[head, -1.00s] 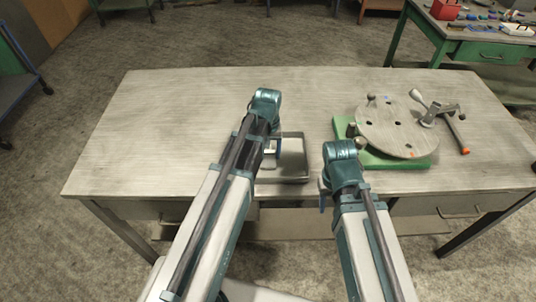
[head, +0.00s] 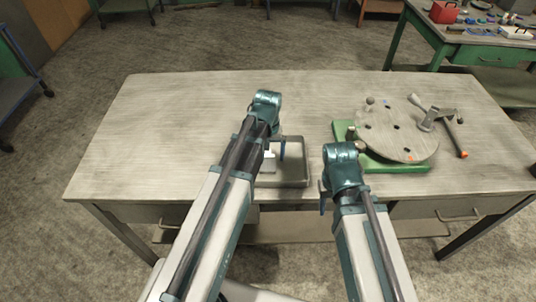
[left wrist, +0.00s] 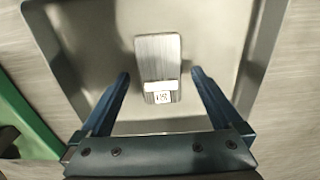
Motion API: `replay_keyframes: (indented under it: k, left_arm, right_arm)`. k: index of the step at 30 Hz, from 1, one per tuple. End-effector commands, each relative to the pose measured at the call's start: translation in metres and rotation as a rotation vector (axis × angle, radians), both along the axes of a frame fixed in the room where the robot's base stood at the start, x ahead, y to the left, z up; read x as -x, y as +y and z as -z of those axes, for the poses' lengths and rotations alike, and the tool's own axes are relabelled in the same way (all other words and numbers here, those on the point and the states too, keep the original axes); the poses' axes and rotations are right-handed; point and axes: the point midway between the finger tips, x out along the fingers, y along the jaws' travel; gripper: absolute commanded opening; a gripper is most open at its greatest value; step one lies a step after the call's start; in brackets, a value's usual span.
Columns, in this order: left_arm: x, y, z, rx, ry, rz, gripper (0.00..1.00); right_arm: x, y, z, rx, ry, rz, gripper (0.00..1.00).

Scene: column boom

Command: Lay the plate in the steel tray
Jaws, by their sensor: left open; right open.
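The plate (left wrist: 158,68) is a small grey metal piece with a white label at one end. In the left wrist view it lies inside the steel tray (left wrist: 215,122). The tray, shallow and grey, also shows in the head view (head: 306,172), partly hidden by my left arm. A pale part of the plate (head: 268,156) shows there. My left gripper (left wrist: 160,75) is open, a finger on each side of the plate with gaps between. My right gripper (head: 323,196) is open and empty near the table's front edge, right of the tray; its fingers are partly hidden.
A round disc with holes (head: 396,130) sits on a green base (head: 395,168) right of the tray. A clamp-like tool with an orange-tipped handle (head: 440,118) is beside it. The table's left part (head: 160,130) is clear.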

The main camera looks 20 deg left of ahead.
Motion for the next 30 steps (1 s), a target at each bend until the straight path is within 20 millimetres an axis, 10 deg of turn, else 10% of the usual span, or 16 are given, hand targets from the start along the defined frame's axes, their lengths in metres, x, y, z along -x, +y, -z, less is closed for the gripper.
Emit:
replay_keyframes:
  k: [18,30]
  left_arm:
    - [0.000,0.000,-0.093,0.000,0.000,0.000,1.00]
    - [0.003,-0.002,-0.111,-0.001,0.000,0.009,1.00]
  right_arm:
    - [0.000,0.000,-0.093,0.000,0.000,-0.001,0.50]
    - [0.000,0.000,-0.110,0.000,0.000,-0.002,0.50]
